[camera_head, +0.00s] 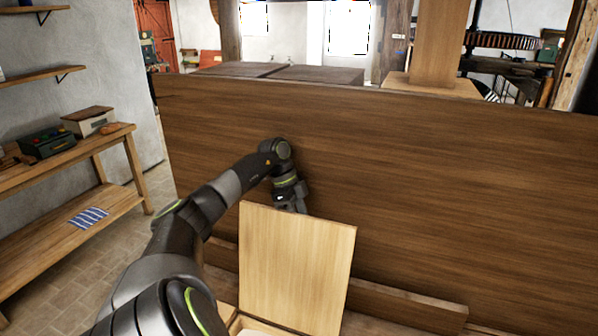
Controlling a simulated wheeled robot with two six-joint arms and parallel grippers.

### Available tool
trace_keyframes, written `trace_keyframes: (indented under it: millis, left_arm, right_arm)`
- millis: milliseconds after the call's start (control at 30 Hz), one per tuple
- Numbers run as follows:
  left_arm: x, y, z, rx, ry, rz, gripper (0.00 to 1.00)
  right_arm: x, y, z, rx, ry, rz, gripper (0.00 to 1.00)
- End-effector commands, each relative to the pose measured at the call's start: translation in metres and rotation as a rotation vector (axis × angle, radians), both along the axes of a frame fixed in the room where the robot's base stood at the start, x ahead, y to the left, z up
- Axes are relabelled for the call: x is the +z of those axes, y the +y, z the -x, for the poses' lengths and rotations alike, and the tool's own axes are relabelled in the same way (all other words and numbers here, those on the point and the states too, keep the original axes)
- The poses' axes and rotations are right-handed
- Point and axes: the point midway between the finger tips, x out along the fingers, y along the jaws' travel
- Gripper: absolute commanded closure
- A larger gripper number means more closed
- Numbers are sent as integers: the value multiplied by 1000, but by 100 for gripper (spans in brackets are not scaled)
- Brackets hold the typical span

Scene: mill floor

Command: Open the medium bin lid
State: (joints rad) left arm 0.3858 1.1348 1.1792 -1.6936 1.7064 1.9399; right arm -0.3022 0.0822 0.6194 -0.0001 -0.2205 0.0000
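A light wooden lid (294,268) stands up, nearly upright, at the bottom middle of the head view. Below it, part of an open light wooden bin (228,316) shows at the bottom edge, with something pale inside. My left arm reaches in from the lower left. My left gripper (292,204) points down just behind the top edge of the lid. Its fingertips are hidden by the lid, so I cannot tell whether it touches the lid or is open or shut. My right gripper is not in view.
A large brown wooden panel (420,190) rises right behind the gripper and spans the view. A low wooden board (410,292) runs along its foot. A wooden bench (100,155) on the left holds a green box (47,143), a whitish box (88,121) and a striped cloth (89,217).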

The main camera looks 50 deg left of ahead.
Motion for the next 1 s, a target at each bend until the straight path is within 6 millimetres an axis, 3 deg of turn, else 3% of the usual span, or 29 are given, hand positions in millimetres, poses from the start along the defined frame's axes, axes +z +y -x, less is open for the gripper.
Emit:
trace_keyframes:
  millis: [233,367,800,1000]
  left_arm:
    - [-1,0,0,0,-3,1,64]
    - [8,4,1,0,-6,-1,64]
    - [92,34,16,2,-9,-3,64]
    - [110,39,18,0,-7,-2,64]
  right_arm:
    - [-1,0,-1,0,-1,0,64]
    - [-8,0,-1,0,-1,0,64]
    - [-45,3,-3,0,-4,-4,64]
    - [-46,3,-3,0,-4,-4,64]
